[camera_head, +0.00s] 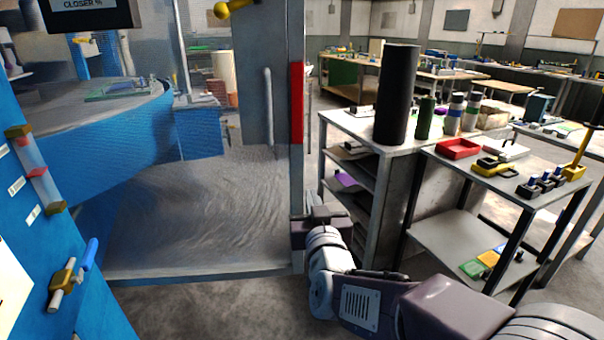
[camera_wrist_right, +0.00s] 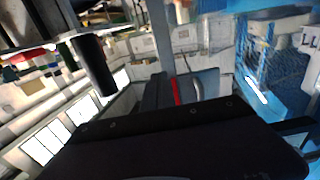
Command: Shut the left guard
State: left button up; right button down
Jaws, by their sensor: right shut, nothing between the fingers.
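The guard (camera_head: 200,274) is a large see-through panel with a grey frame, in the left half of the head view. It stands before the blue machine (camera_head: 120,165). A vertical grey handle (camera_head: 268,105) and a red strip (camera_head: 297,103) are near its right edge; the red strip also shows in the wrist view (camera_wrist_right: 176,92). My right gripper (camera_head: 312,215) is shut and empty at the lower part of the guard's right edge post. I cannot tell whether it touches the post. My left gripper is out of view.
A grey shelf bench (camera_head: 350,128) with a tall black cylinder (camera_head: 397,95) stands close to the right of my right gripper. A table with a red tray (camera_head: 458,149) is further right. A blue panel with a lever (camera_head: 90,255) is at the left. Bare floor shows below the guard.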

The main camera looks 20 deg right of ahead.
aim_at(302, 164)
jog(key=p+x, duration=0.3)
jog(key=x, duration=1)
jog(key=shift+w, duration=0.3)
jog(key=shift+w, duration=0.1)
